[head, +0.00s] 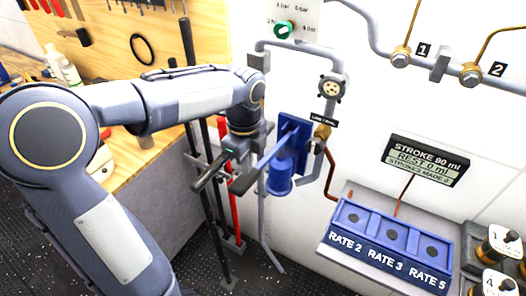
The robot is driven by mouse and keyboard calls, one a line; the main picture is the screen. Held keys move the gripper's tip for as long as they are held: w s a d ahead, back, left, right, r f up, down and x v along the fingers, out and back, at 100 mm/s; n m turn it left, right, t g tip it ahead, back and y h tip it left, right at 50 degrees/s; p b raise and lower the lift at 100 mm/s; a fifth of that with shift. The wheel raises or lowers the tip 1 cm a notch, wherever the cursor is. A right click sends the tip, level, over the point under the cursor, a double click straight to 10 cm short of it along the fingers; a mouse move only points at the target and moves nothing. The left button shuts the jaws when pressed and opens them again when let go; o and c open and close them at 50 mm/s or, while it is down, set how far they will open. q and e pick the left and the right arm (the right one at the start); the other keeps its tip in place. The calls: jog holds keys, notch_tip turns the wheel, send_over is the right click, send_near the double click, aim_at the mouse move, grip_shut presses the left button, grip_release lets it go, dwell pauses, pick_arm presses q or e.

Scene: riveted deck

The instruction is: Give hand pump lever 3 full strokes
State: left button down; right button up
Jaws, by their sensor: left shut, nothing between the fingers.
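The blue hand pump (281,182) is fixed to the wall in the middle of the head view. Its blue lever (276,147) slants down and left from the pump toward my gripper. My left gripper (229,171) points down just left of the lever. It is shut with nothing held. It overlaps the lever's outer end in the picture, and I cannot tell whether they touch. A display (425,160) right of the pump reads "STROKE 90 ml", "REST 0 ml", with a small strokes-made line that seems to read 0. My right gripper is out of view.
A blue box (385,243) marked RATE 2, RATE 3 and RATE 5 sits below the display. Grey pipes (342,110) and a round fitting (331,89) are above the pump. Red and black upright bars (233,200) stand behind my gripper. A wooden bench (150,158) is at left.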

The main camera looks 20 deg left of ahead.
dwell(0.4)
pick_arm(q)
notch_tip(320, 180, down, 12)
jog(key=b, duration=0.9)
notch_tip(320, 180, up, 12)
jog(key=p, duration=1.1)
jog(key=shift+f, duration=0.1)
notch_tip(320, 180, down, 12)
jog(key=b, duration=0.9)
notch_tip(320, 180, up, 12)
jog(key=p, duration=1)
jog(key=shift+p, duration=0.4)
